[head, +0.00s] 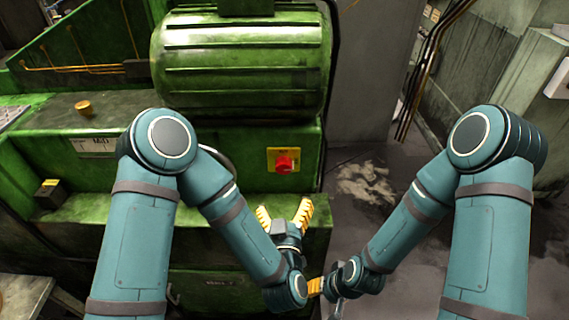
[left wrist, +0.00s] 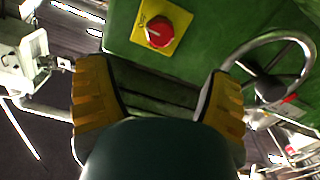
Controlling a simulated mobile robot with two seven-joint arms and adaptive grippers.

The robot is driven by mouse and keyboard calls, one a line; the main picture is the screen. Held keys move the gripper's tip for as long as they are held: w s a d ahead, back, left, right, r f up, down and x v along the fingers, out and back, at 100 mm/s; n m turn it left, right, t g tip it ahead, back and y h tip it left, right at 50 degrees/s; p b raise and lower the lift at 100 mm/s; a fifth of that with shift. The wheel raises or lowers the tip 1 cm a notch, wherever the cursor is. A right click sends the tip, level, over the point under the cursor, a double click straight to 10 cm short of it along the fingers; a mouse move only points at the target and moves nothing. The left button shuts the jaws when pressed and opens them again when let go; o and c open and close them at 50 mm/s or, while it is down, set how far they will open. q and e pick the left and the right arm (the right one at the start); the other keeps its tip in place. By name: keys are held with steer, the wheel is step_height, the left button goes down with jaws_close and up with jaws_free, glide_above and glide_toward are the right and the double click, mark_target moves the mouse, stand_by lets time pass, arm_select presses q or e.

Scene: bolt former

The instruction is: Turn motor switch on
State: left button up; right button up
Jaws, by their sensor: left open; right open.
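The motor switch (head: 285,161) is a red knob on a square yellow plate, on the front of the green machine below its big ribbed drum. It also shows in the left wrist view (left wrist: 158,32), top centre, beyond my fingers. My left gripper (head: 284,210) is open and empty, with yellow-padded fingers spread. It appears just below the switch in the head view and apart from it. My right gripper (head: 317,287) is low in the middle, by my left wrist, partly hidden, with yellow finger pads showing.
The green machine's ribbed drum (head: 240,62) overhangs the switch panel. A metal handwheel (left wrist: 272,68) stands right of the switch in the left wrist view. A green ledge (head: 120,218) runs below the panel. Open dark floor (head: 365,190) lies right of the machine.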

mark_target(284, 171)
arm_select(q)
steer(key=w, duration=1.3)
steer(key=shift+w+a, duration=0.1)
steer(key=shift+w, duration=0.1)
steer(key=c, duration=1.2)
